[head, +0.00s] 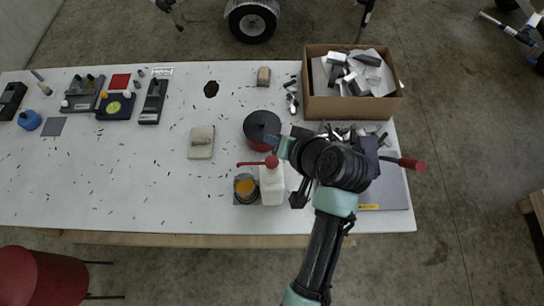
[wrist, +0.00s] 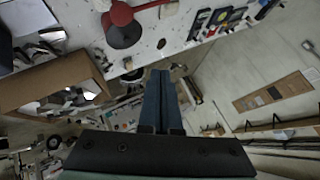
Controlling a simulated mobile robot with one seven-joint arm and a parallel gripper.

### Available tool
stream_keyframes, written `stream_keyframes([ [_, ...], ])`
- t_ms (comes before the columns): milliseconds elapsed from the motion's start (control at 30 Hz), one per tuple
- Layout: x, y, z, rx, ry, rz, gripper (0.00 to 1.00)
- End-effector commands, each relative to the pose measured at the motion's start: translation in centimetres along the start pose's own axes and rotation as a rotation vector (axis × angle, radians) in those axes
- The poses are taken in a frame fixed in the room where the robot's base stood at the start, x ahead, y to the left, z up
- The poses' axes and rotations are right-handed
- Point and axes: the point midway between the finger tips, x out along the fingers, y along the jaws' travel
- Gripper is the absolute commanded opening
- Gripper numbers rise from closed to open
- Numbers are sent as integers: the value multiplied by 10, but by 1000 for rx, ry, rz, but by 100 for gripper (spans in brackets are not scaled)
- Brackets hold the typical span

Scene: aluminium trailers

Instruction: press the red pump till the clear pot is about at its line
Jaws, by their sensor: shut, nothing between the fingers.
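A white bottle (head: 272,188) stands upright near the table's front edge with a red pump (head: 258,163) on top, its spout pointing left. The clear pot (head: 236,195) stands just left of the bottle under the spout, with orange content inside; its line and exact level are too small to tell. My gripper (head: 284,148) is above and slightly right of the pump head, close to it in the picture; I cannot tell whether they touch. In the wrist view my gripper (wrist: 161,73) has its fingers together and empty. A red knob with a spout, likely the pump (wrist: 121,15), shows at the top there.
A dark-lidded red pot (head: 262,128) stands behind the bottle. A cardboard box (head: 328,107) of metal offcuts is at the back right. A beige block (head: 201,142) lies to the left. A grey plate (head: 393,188) lies at right. The front left table is mostly clear.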

Motion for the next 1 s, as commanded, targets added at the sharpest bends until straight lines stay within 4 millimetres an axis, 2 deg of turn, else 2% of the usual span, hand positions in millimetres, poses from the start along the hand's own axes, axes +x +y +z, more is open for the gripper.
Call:
stream_keyframes([
  [267,6,4,4,0,0,0,0],
  [733,49,36,36,-1,1,1,0],
  [1000,62,45,44,0,2,0,0],
])
